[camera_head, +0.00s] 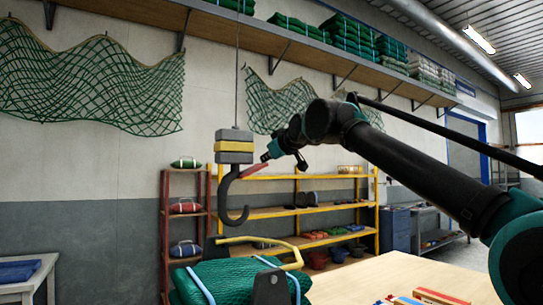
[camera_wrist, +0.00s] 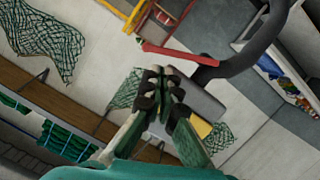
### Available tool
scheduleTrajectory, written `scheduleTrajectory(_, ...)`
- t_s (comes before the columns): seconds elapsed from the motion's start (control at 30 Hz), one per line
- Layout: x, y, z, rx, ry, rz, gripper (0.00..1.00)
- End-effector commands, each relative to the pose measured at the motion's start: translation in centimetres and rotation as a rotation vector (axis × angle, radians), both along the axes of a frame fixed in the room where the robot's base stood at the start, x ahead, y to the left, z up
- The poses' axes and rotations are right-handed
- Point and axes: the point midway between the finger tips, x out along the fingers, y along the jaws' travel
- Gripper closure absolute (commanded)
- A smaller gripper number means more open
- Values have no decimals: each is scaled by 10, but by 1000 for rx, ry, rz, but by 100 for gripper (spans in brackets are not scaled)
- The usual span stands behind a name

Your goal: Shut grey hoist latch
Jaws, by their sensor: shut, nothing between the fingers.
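The hoist hook (camera_head: 236,200) is dark grey and hangs under a grey block (camera_head: 235,157) with a yellow band. Its latch (camera_head: 254,171) is red, not grey, and sticks out up and to the right, away from the hook tip, so the hook mouth is open. In the wrist view the red latch (camera_wrist: 180,54) runs out from the hook (camera_wrist: 245,58), just beyond my fingertips. My gripper (camera_head: 266,156) is at the latch's outer end, right of the block. Its fingers (camera_wrist: 161,78) are shut and empty. I cannot tell whether they touch the latch.
A green net bundle (camera_head: 225,278) with a yellow bar (camera_head: 262,241) sits below the hook, by dark brackets. A wooden table (camera_head: 385,275) with small coloured items is at the lower right. Red and yellow shelves (camera_head: 310,212) stand behind. A steel cable (camera_head: 237,80) rises above the block.

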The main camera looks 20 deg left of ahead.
Motion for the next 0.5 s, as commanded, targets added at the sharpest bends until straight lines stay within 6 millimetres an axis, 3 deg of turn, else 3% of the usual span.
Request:
scheduleTrajectory(0.2, 17, 17, -5, 0, 0, 0, 100)
scheduleTrajectory(0.5, 22, 21, -7, 0, 0, 0, 100)
